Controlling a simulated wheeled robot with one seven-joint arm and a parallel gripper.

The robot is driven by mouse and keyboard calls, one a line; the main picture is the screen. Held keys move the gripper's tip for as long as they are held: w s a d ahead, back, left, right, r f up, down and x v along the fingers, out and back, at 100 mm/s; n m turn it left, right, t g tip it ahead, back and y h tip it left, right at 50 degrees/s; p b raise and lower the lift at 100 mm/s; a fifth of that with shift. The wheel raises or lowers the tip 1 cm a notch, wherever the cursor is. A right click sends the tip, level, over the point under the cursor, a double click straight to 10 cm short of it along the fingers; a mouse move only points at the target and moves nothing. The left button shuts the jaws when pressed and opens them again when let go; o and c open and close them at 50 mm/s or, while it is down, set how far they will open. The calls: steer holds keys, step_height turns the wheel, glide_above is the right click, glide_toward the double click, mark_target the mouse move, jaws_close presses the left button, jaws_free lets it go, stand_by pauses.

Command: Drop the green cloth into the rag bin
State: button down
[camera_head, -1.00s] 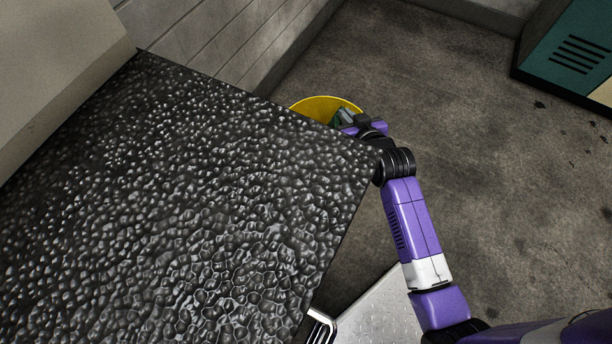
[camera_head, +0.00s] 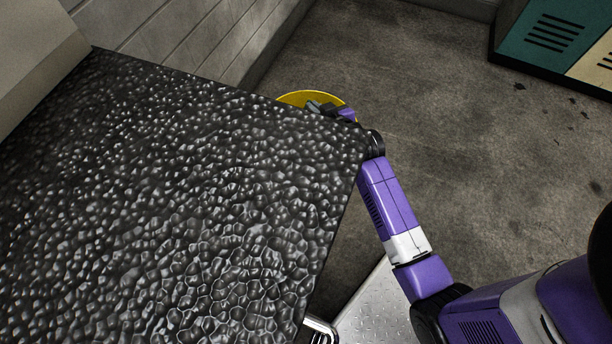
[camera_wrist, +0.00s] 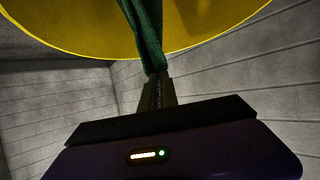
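The yellow rag bin (camera_head: 297,97) stands on the floor beyond the far edge of the dark bumpy surface, which hides most of it. In the wrist view the bin's yellow wall (camera_wrist: 215,25) fills the top. My gripper (camera_wrist: 157,88) is shut on the green cloth (camera_wrist: 146,36), which stretches from the fingertips across the yellow wall in that view. I cannot tell whether the cloth touches the bin.
The dark bumpy surface (camera_head: 190,190) fills the left, with its edge close beside my arm. A block wall (camera_head: 190,35) runs behind the bin. A teal and cream cabinet (camera_head: 550,40) stands at the upper right. The floor (camera_head: 480,150) between is open.

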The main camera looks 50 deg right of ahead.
step_height(320, 180, down, 2)
steer(key=shift+f+b, duration=0.1)
steer(key=shift+b, duration=0.6)
steer(key=c, duration=0.9)
jaws_free()
steer(key=shift+c, duration=0.2)
steer(key=o, duration=0.7)
steer(key=shift+c, duration=0.2)
